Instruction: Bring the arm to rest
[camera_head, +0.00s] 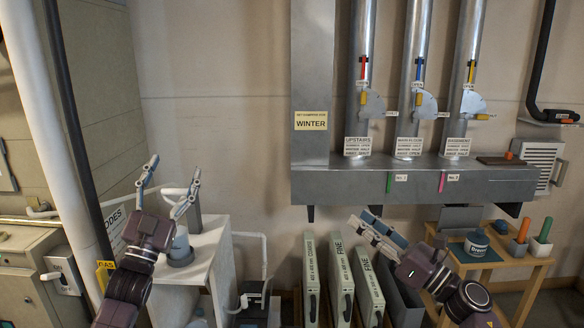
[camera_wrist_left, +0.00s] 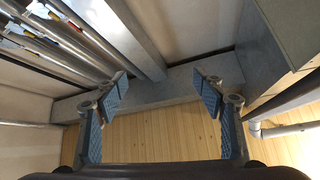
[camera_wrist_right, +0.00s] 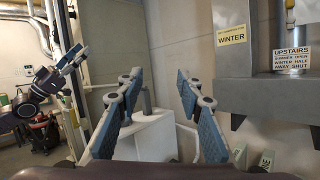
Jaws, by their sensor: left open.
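My left gripper (camera_head: 174,168) is raised at the left, fingers apart and pointing up, near the white cabinet. It is empty, and its open fingers also show in the left wrist view (camera_wrist_left: 159,78). My right gripper (camera_head: 362,217) points to the left, in front of the wall below the grey duct box and above the upright filters. In the right wrist view its fingers (camera_wrist_right: 160,78) are spread with nothing between them. Neither gripper visibly holds or touches anything.
The duct box (camera_head: 420,182) stands out from the wall under three pipes with levers. Several filters (camera_head: 340,285) stand below it. A wooden table (camera_head: 497,258) at the right holds a jar (camera_head: 476,243) and pots. A white cabinet (camera_head: 205,250) and pipe (camera_head: 45,130) are at left.

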